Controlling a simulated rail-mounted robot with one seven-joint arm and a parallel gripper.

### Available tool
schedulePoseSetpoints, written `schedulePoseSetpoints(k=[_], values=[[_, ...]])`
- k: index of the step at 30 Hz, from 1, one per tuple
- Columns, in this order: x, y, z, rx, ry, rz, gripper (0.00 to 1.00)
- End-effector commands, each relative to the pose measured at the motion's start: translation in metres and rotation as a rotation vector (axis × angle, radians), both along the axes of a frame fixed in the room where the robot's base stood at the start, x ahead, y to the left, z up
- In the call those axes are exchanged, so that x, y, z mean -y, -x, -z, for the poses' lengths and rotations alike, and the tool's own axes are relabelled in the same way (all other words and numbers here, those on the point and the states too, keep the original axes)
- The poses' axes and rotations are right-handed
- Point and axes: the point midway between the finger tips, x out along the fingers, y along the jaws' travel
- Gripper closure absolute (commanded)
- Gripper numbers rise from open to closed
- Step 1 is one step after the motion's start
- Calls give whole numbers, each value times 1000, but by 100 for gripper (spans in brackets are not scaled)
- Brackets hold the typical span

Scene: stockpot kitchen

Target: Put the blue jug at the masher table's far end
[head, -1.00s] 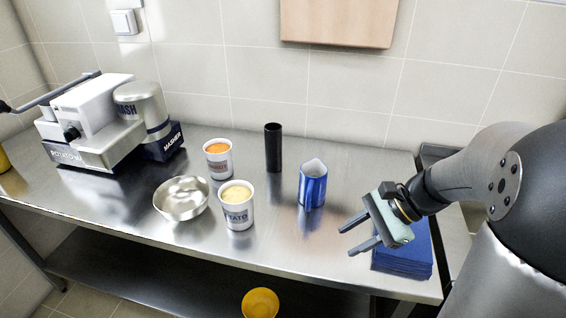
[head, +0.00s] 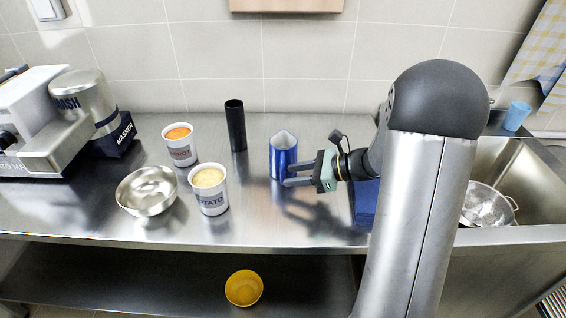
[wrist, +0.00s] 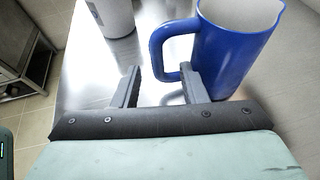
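The blue jug (head: 283,157) stands upright on the steel masher table (head: 250,232), right of the black cylinder. It shows large in the wrist view (wrist: 236,48), with its handle toward my gripper. My gripper (head: 290,174) is at the jug's right side in the head view. In the wrist view my gripper (wrist: 160,85) is open, its fingers apart, with the handle's lower part near or between the fingertips. I cannot tell whether the right finger touches the jug. The potato masher machine (head: 60,120) stands at the table's left.
A black cylinder (head: 235,126), a carrot tub (head: 180,146), a potato tub (head: 209,190) and a metal bowl (head: 147,191) stand left of the jug. A blue stack (head: 366,201) lies right, beside my arm. A sink with a colander (head: 487,204) is at far right. A yellow bowl (head: 244,288) sits below.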

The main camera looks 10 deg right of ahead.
Motion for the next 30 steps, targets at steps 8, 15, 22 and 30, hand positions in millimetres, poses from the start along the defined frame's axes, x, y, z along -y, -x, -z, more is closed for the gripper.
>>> schedulePoseSetpoints(k=[8, 15, 22, 30], values=[[-23, -9, 9, -2, 0, -5, 61], [-47, -21, 20, 0, 1, -2, 61], [-49, -23, 21, 0, 1, 0, 61], [-49, -23, 21, 0, 1, -1, 100]])
